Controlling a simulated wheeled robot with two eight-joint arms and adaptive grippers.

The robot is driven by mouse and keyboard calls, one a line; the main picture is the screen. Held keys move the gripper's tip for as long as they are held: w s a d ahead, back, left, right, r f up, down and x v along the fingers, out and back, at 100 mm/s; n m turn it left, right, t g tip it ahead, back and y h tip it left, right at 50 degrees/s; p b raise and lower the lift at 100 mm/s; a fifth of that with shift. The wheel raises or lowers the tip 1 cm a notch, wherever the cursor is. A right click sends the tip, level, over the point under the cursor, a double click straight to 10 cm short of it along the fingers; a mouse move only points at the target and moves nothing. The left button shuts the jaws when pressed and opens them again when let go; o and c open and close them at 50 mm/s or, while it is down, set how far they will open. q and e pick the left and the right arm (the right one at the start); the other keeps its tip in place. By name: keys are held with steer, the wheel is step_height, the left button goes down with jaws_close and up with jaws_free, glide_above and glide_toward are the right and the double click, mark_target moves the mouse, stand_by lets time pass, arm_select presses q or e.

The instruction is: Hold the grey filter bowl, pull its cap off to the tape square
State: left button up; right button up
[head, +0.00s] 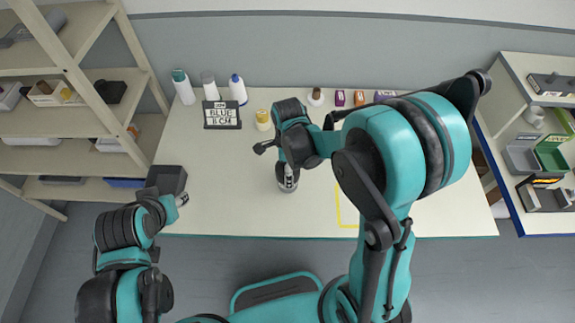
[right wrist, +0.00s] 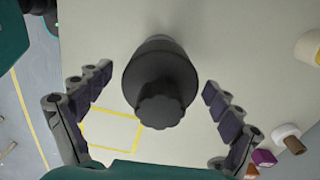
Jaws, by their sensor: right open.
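The grey filter bowl (head: 288,187) stands on the table near its front edge, mostly hidden under my right gripper (head: 284,170) in the head view. In the right wrist view the dark grey bowl (right wrist: 143,68) has a lobed, knob-like cap (right wrist: 162,104) on it. The right gripper (right wrist: 157,80) is open, with one finger on each side of the bowl and cap, apart from both. The yellow tape square (right wrist: 112,131) is on the table; in the head view my right arm partly covers it (head: 340,208). My left gripper (head: 182,200) is at the table's left front edge, away from the bowl; its fingers are unclear.
Several bottles (head: 183,88), a dark sign (head: 222,114) and a yellow-topped jar (head: 263,120) stand at the back left. A brown-topped bottle (head: 316,97) and small boxes (head: 340,98) line the back edge. Shelves flank the table. The table's left middle is clear.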

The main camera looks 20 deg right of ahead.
steer(key=c, duration=1.3)
steer(key=o, duration=1.3)
step_height(320, 180, up, 20)
